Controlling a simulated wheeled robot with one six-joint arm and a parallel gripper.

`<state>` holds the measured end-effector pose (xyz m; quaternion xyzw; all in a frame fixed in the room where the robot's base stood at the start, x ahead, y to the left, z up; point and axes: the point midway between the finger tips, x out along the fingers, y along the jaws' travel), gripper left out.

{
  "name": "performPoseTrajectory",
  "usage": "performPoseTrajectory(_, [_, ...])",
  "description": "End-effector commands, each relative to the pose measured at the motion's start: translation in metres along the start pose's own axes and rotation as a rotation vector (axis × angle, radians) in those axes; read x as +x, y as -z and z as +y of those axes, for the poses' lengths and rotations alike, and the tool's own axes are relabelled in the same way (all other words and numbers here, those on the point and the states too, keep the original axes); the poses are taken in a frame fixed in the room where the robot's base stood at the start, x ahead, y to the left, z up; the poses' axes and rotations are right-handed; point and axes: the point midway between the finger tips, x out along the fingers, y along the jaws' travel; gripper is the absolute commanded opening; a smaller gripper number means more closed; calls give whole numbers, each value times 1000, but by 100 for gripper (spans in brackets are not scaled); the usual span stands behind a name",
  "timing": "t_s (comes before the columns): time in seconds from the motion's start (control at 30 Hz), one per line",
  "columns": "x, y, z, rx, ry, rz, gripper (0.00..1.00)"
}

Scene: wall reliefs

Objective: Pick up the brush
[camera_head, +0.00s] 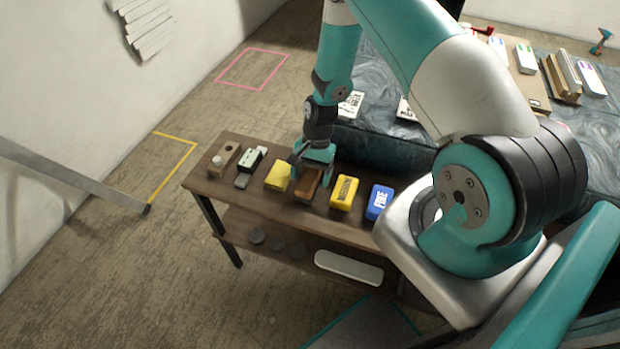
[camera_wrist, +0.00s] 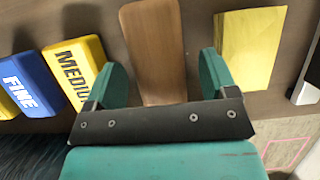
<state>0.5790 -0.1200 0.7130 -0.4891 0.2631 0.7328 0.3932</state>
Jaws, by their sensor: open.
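A brown wooden piece, which looks like the brush (camera_head: 308,186), lies on the dark wooden bench; no bristles show. In the wrist view the same wooden piece (camera_wrist: 154,38) runs lengthwise between the fingers of my gripper (camera_wrist: 162,77). One teal finger is on each side of it, with some space between finger and wood. I cannot tell how far the fingertips are above the bench.
A yellow sheet or block (camera_head: 278,176) lies just left of the wooden piece. A yellow MEDIUM block (camera_head: 344,192) and a blue FINE block (camera_head: 379,202) lie right. More tools (camera_head: 250,160) lie at the bench's left end. A dark cloth-covered surface (camera_head: 385,150) stands behind.

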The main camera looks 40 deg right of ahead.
Motion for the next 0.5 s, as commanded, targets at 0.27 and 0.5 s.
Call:
performPoseTrajectory(0.27, [21, 0, 0, 0, 1, 1, 79])
performPoseTrajectory(0.5, [20, 0, 0, 0, 1, 1, 79])
